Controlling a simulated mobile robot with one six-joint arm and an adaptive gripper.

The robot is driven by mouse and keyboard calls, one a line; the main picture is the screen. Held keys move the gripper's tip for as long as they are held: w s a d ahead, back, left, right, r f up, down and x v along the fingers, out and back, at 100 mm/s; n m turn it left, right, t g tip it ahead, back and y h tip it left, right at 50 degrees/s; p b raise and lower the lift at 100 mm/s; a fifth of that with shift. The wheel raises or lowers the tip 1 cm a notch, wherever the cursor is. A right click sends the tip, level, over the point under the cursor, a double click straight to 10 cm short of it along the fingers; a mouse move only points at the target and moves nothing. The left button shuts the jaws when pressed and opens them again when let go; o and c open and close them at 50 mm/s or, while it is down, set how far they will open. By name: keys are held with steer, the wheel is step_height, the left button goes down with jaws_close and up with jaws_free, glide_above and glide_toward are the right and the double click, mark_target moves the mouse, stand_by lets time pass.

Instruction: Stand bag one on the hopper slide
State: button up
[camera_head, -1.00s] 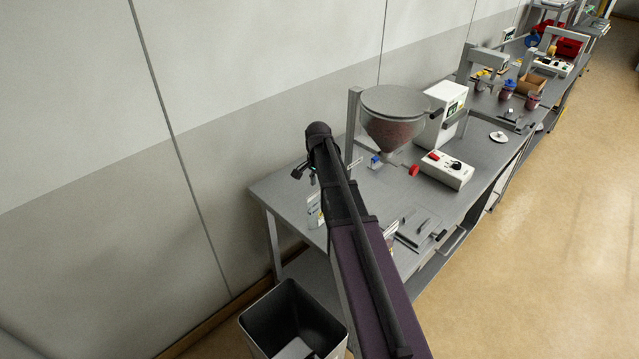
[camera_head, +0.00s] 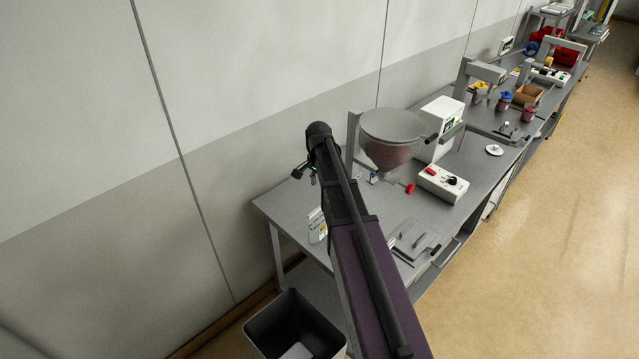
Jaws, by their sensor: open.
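A small pale bag (camera_head: 317,225) stands near the front left end of the bench, partly hidden behind my arm; I cannot read its label. The clear hopper (camera_head: 391,150), holding dark reddish material, hangs from a grey post farther along. Below its outlet are a small blue part (camera_head: 374,178) and a red knob (camera_head: 409,188); I cannot make out the slide there clearly. My gripper (camera_head: 305,174) is open and empty, beyond the bag and left of the hopper, seen small from behind.
A white control box (camera_head: 443,183) and a taller white unit (camera_head: 437,128) stand beside the hopper. A flat metal plate (camera_head: 412,240) lies at the bench's front edge. A dark bin (camera_head: 293,325) stands on the floor. The wall runs close behind; open floor lies right.

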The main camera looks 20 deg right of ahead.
steer(key=shift+r+p, duration=0.65)
steer(key=shift+r, duration=0.3)
steer(key=s+a+n, duration=0.6)
steer(key=s+a, duration=0.1)
steer(key=s, duration=0.3)
steer(key=s+a+n, duration=0.6)
steer(key=s+a, duration=0.1)
steer(key=s, duration=0.3)
steer(key=shift+s+a+n, duration=0.15)
steer(key=shift+s+n, duration=0.1)
steer(key=shift+n, duration=0.05)
step_height(320, 180, down, 16)
steer(key=b, duration=1.6)
steer(key=shift+o, duration=0.4)
